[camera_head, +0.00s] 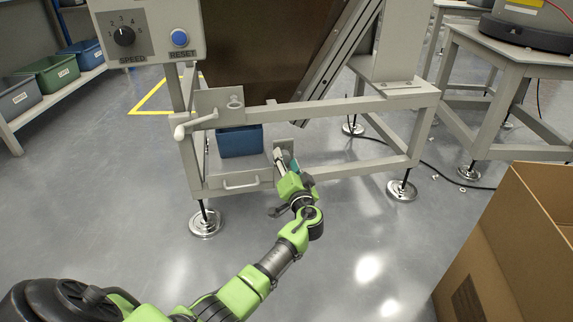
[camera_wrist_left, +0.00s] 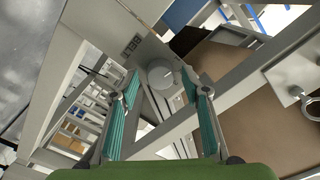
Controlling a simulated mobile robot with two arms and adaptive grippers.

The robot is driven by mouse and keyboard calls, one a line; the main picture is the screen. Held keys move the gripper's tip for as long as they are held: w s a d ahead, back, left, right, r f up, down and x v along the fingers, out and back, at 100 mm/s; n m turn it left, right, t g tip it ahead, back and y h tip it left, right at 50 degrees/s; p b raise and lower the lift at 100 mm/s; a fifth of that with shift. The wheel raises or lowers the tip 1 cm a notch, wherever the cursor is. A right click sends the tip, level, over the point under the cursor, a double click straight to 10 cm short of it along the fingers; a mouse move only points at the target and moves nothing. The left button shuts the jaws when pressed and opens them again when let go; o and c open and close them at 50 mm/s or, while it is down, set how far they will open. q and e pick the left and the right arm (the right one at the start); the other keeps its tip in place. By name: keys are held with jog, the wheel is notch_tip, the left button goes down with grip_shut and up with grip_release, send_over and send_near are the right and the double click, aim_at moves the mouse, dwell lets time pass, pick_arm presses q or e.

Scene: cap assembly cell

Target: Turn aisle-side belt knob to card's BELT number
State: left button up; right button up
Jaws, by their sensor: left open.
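My left gripper (camera_head: 285,160) is low at the machine frame, beside a small upright grey plate (camera_head: 283,146). In the left wrist view my left gripper (camera_wrist_left: 160,100) is open, with teal pads apart. A round grey knob-like part (camera_wrist_left: 160,72) shows between and beyond the fingers, on a pale panel with small dark label squares (camera_wrist_left: 131,46); I cannot read them. I see no contact with it. A black dial knob marked SPEED (camera_head: 123,37) is on the grey control box. No card with a BELT number shows. My right gripper is not in view.
A blue RESET button (camera_head: 180,38) is beside the dial. A crank handle (camera_head: 195,124), a blue bin (camera_head: 239,141) and a drawer (camera_head: 240,182) are left of my gripper. An open cardboard box (camera_head: 510,250) stands at right. The floor in front is mostly clear.

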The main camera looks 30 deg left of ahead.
pick_arm(q)
jog(key=c, duration=1.1)
